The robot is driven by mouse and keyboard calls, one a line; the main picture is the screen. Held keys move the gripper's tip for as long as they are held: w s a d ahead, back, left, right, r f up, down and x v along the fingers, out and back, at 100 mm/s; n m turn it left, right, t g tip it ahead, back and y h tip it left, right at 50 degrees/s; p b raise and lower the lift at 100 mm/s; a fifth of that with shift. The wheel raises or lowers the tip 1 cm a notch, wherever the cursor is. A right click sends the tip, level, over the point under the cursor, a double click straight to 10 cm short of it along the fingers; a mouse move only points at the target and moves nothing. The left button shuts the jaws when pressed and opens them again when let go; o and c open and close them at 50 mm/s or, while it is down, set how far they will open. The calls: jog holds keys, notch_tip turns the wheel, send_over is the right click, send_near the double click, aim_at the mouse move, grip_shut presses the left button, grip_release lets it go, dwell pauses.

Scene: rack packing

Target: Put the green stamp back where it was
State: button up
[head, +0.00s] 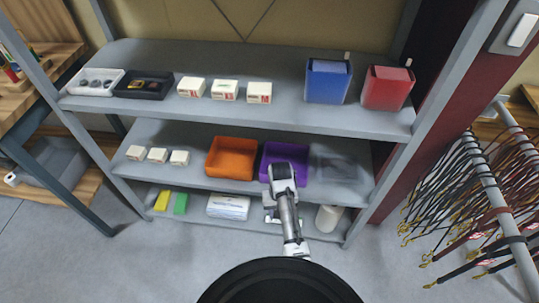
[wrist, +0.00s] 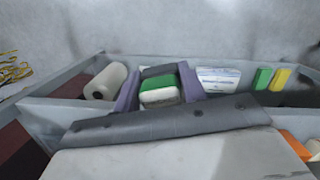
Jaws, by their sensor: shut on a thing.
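In the wrist view my gripper (wrist: 160,80) is shut on the green stamp (wrist: 157,84), which shows a green part and a pale part between the two fingers. In the head view my gripper (head: 275,216) is in front of the rack, low down near the bottom shelf (head: 258,219), below the purple bin. The stamp cannot be made out clearly in the head view. Part of it is hidden by the fingers.
The bottom shelf holds a yellow block (head: 161,200), a green block (head: 180,203), a white package (head: 229,207) and a white roll (head: 328,218). An orange bin (head: 209,172), a purple bin (head: 265,175) and a grey clear bin (head: 361,167) stand above. Hangers (head: 480,205) are right.

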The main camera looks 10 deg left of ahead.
jog(key=f+m, duration=0.1)
jog(key=d+f+m, duration=0.1)
jog(key=f, duration=0.1)
jog(key=shift+s+d+f+m, duration=0.15)
jog(key=shift+f+m, duration=0.05)
jog(key=shift+m, duration=0.1)
jog(key=shift+s, duration=0.1)
